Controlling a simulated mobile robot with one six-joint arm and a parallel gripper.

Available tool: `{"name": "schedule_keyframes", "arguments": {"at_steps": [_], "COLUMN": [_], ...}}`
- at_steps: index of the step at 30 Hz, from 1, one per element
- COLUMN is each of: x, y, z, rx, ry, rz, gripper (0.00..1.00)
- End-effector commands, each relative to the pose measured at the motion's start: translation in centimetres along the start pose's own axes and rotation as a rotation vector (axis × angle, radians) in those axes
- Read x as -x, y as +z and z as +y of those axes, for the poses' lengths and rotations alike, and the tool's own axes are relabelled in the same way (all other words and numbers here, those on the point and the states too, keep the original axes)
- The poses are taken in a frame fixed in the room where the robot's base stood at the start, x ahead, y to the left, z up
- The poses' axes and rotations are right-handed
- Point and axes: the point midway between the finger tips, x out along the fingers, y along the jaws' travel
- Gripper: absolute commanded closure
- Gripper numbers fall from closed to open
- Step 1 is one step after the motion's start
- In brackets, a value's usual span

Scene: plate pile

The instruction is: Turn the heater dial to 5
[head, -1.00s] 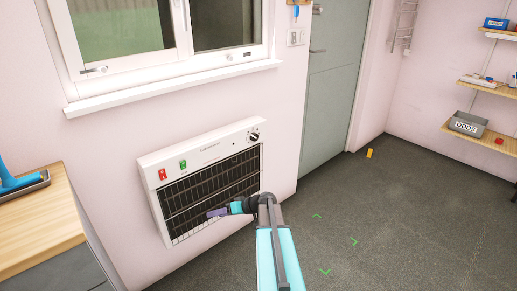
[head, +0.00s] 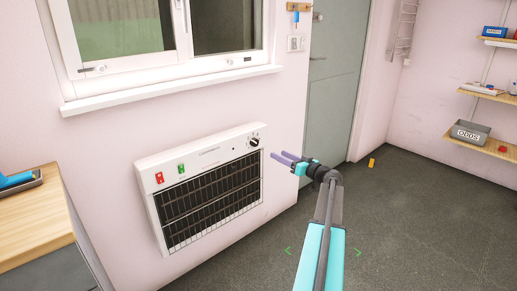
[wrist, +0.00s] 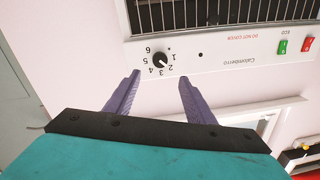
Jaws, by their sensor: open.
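The white heater (head: 200,155) hangs on the pink wall below the window. Its black dial (head: 254,142) is at the top right corner of its front. In the wrist view, upside down, the dial (wrist: 159,60) has printed numbers around it; its pointer setting is too small to read surely. My gripper (head: 277,156) is open and empty, with purple fingers pointing at the heater's right end. In the wrist view my gripper (wrist: 159,77) has its fingertips either side of the dial's line, apart from it.
A red switch (head: 159,178) and a green switch (head: 181,168) sit on the heater's top left. A wooden-topped cabinet (head: 35,220) stands at left. A grey door (head: 330,95) is behind my arm. A yellow block (head: 372,162) lies on the floor. Open floor lies at right.

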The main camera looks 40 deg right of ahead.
Motion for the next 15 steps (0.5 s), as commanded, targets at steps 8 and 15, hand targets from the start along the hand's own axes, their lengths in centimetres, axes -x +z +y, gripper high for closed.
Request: {"name": "schedule_keyframes", "arguments": {"at_steps": [8, 15], "x": [-0.3, -2.2], "y": [0.1, 0.1], "z": [0.0, 0.1], "rx": [-0.001, -0.002], "ry": [0.000, -0.001], "rz": [-0.002, -0.002], "gripper": [0.51, 0.51]}}
